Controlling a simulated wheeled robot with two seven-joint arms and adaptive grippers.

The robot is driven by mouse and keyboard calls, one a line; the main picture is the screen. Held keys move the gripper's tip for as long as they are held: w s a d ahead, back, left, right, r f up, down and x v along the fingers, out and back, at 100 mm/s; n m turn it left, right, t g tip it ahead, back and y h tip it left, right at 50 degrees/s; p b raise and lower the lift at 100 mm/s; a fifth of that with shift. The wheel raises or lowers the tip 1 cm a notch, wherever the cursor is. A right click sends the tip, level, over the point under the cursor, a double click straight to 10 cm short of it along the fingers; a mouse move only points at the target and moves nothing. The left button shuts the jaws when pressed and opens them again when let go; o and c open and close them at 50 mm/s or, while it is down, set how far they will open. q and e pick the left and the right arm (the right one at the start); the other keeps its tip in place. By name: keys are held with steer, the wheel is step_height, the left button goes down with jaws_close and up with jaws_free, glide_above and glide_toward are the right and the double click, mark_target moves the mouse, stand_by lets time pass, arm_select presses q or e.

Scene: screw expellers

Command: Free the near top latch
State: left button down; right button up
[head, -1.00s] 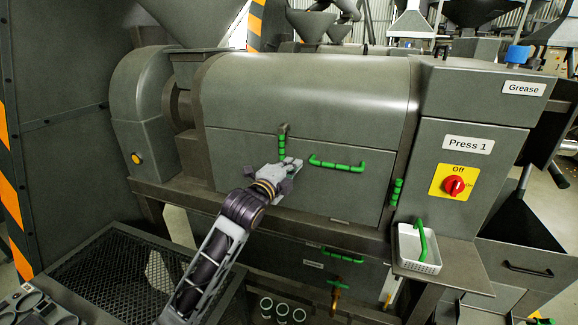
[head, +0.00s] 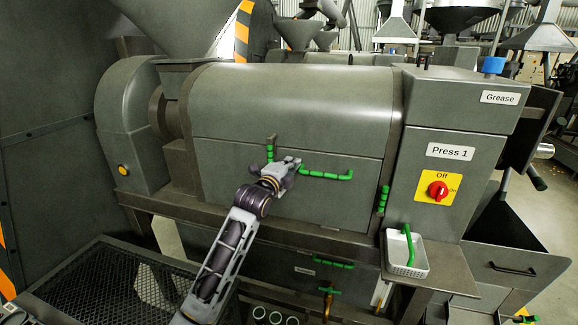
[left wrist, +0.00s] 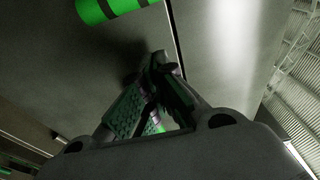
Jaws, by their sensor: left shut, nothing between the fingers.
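A green-gripped upright latch (head: 271,150) sits at the top edge of the front panel (head: 340,203) of Press 1, just left of a green bar handle (head: 327,175). My left gripper (head: 292,164) is shut and empty, just right of this latch and near the handle's left end; I cannot tell whether it touches either. In the left wrist view, the closed fingers (left wrist: 160,98) are in front of grey metal, with a green banded grip (left wrist: 118,8) at the top, apart from them. Another green latch (head: 384,198) is at the panel's right side. My right gripper is not in view.
A white basket (head: 408,262) with a green handle stands on a shelf at the right. A red switch (head: 437,190) on a yellow plate is above it. A mesh-topped bin (head: 95,280) lies at the lower left. More green handles (head: 333,262) are below the panel.

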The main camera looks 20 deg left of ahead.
mark_target(272, 153)
arm_select(q)
steer(key=a, duration=0.3)
steer(key=shift+s+a+p, duration=0.35)
steer(key=shift+a+p, duration=0.05)
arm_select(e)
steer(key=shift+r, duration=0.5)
arm_select(q)
steer(key=shift+a+f+m, duration=0.1)
steer(key=shift+a+m, duration=0.2)
steer(key=shift+m, duration=0.2)
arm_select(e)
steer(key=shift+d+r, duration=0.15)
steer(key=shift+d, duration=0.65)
